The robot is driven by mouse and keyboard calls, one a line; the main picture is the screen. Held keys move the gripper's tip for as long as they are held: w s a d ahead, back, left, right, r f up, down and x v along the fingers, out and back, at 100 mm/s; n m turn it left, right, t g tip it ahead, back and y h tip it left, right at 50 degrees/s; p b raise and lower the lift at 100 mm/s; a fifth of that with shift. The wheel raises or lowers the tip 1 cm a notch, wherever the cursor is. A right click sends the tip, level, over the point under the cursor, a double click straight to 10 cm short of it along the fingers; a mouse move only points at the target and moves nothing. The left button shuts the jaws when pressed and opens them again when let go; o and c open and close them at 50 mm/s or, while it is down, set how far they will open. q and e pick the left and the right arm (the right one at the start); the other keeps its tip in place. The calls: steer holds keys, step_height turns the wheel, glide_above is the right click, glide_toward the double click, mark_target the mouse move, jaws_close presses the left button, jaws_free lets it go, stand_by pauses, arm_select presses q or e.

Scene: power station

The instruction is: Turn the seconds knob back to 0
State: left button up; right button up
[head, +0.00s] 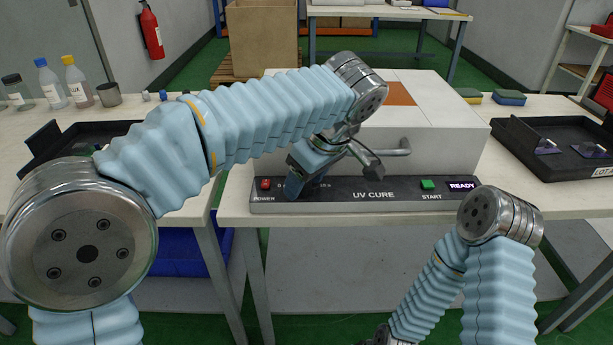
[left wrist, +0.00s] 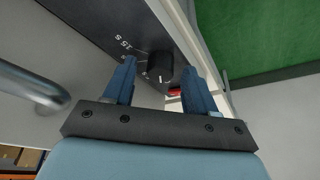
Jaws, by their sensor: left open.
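The seconds knob (left wrist: 160,73) is a dark round knob with a white mark, on the black panel (left wrist: 95,20) of the UV cure box. A "15 s" label and tick marks show beside it in the left wrist view. My left gripper (head: 304,187) is at the left part of the box's front panel (head: 400,199), where it hides the knob in the head view. In the left wrist view its blue fingers (left wrist: 158,86) are open, one on each side of the knob, with a gap on both sides. Contact cannot be seen. My right gripper is out of view.
The red power button (head: 265,184) is just left of my left gripper. The handle (head: 395,152) is to its right. The green start button (head: 428,184) and a lit READY display (head: 461,186) are farther right. Black trays (head: 555,165) stand either side of the box.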

arm_select(q)
steer(key=v, duration=1.4)
steer(key=shift+p, duration=0.35)
steer(key=shift+f, duration=0.15)
